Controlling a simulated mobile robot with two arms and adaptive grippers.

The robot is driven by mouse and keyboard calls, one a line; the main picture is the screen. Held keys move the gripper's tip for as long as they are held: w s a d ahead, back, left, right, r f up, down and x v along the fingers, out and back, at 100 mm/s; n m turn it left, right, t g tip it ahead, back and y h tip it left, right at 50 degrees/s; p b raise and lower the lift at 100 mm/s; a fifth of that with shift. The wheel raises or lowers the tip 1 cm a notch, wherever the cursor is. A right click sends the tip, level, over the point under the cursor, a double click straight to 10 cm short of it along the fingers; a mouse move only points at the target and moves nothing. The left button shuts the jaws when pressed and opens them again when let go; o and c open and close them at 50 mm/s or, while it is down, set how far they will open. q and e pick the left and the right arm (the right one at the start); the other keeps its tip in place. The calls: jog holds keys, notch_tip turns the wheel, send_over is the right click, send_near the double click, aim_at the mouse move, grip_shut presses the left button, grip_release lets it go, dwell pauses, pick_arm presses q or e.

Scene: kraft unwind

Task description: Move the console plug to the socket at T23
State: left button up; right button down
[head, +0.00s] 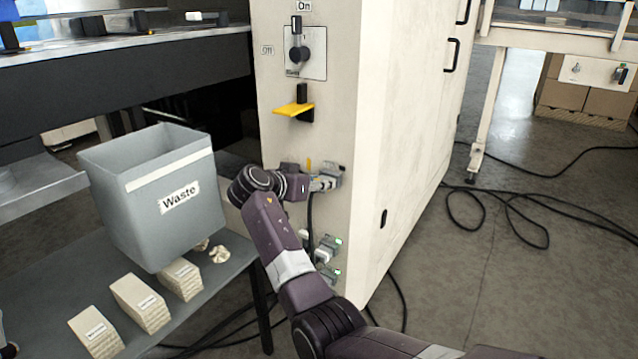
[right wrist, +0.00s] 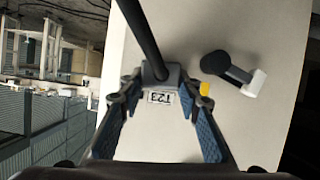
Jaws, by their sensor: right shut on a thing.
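My right gripper (head: 318,184) is at the upper socket unit (head: 334,172) on the side of the cream cabinet. In the right wrist view the gripper (right wrist: 158,88) is shut on the dark console plug (right wrist: 156,72), with its black cable (right wrist: 140,35) running to the top of the picture. The T23 label (right wrist: 161,97) shows upside down right by the plug. The plug's front end and the socket opening are hidden, so I cannot tell whether it is seated. My left gripper is not in view.
Two lower socket units (head: 329,245) with green lights sit below on the cabinet (head: 375,130). The grey waste bin (head: 150,215) stands on a bench at left. Black cables (head: 515,205) lie on the floor.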

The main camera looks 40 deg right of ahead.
jog(key=c, duration=1.3)
grip_release()
jog(key=shift+a, duration=0.15)
